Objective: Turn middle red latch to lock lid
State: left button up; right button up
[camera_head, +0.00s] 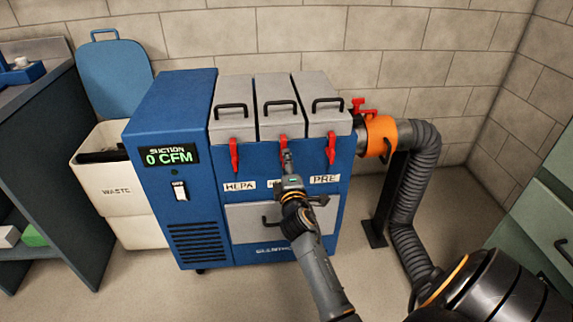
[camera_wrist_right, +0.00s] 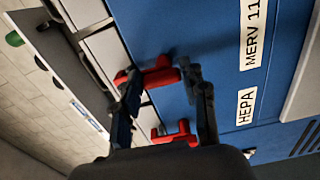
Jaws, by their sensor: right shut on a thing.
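The blue suction unit (camera_head: 170,110) has three grey lids side by side, each with a black handle and a red latch at its front edge. The middle red latch (camera_head: 284,140) is partly hidden by my right gripper (camera_head: 287,158), which reaches it from the front. In the right wrist view, the middle latch (camera_wrist_right: 158,75) lies between the two fingers of my right gripper (camera_wrist_right: 162,82), which is shut on it. The middle lid (camera_head: 280,118) looks down flat. The HEPA latch (camera_head: 234,155) and the PRE latch (camera_head: 331,150) hang downward. My left gripper is out of view.
An orange collar (camera_head: 381,138) with a grey hose (camera_head: 425,160) stands right of the unit. A waste bin (camera_head: 120,190) with a raised blue lid (camera_head: 113,75) stands left. A drawer (camera_head: 240,218) lies below the labels. The display (camera_head: 168,156) reads 0 CFM.

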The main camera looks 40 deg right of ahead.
jog(key=o, duration=1.2)
jog(key=shift+c, duration=0.2)
jog(key=v, duration=0.7)
jog(key=shift+s, duration=0.25)
jog(key=shift+a, duration=0.1)
